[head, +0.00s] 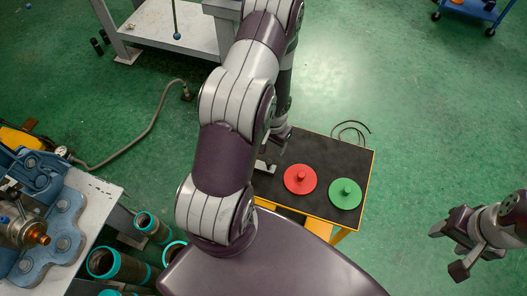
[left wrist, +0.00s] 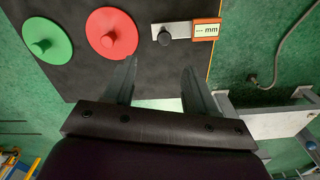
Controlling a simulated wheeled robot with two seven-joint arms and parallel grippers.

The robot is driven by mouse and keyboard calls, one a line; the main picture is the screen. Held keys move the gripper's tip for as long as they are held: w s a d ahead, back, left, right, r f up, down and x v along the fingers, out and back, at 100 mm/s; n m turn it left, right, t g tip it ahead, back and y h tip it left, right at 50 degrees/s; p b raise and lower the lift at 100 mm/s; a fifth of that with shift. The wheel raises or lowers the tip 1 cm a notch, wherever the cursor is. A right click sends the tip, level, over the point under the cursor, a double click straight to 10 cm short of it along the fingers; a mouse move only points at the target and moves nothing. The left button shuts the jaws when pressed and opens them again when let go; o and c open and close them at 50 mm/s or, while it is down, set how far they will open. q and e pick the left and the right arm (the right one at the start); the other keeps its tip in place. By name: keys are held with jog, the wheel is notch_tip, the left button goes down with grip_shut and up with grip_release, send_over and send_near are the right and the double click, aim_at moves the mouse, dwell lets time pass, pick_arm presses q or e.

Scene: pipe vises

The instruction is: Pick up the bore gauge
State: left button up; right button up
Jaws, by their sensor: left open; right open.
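A grey flat bar with a black round knob and an orange-framed display marked "mm" (left wrist: 205,30) lies on the black table top in the left wrist view; I take it as the bore gauge. In the head view a grey piece of it (head: 264,166) shows beside my left arm, which hides the rest. My left gripper (left wrist: 158,72) is open and empty, its fingers pointing at the knob with a gap short of it. In the head view the left gripper (head: 279,136) is over the table's left part. My right gripper (head: 450,250) is open and empty, off the table at far right.
The black table (head: 328,151) also holds a red knobbed disc (head: 300,180) and a green knobbed disc (head: 345,194). A blue vise (head: 60,225) stands on a bench at left, with teal-rimmed pipes (head: 110,263) beside it.

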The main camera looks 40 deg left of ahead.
aim_at(269, 162)
pick_arm(q)
jog(key=f+b, duration=0.2)
jog(key=f, duration=0.2)
jog(key=f+b, duration=0.2)
jog(key=f, duration=0.2)
jog(key=shift+s+a, duration=0.15)
jog(key=shift+s, duration=0.05)
jog(key=shift+f, duration=0.3)
jog(key=f, duration=0.2)
jog(key=f+b, duration=0.1)
jog(key=f, duration=0.1)
jog(key=shift+s+a, duration=0.15)
jog(key=shift+a, duration=0.05)
jog(key=shift+f, duration=0.35)
grip_shut()
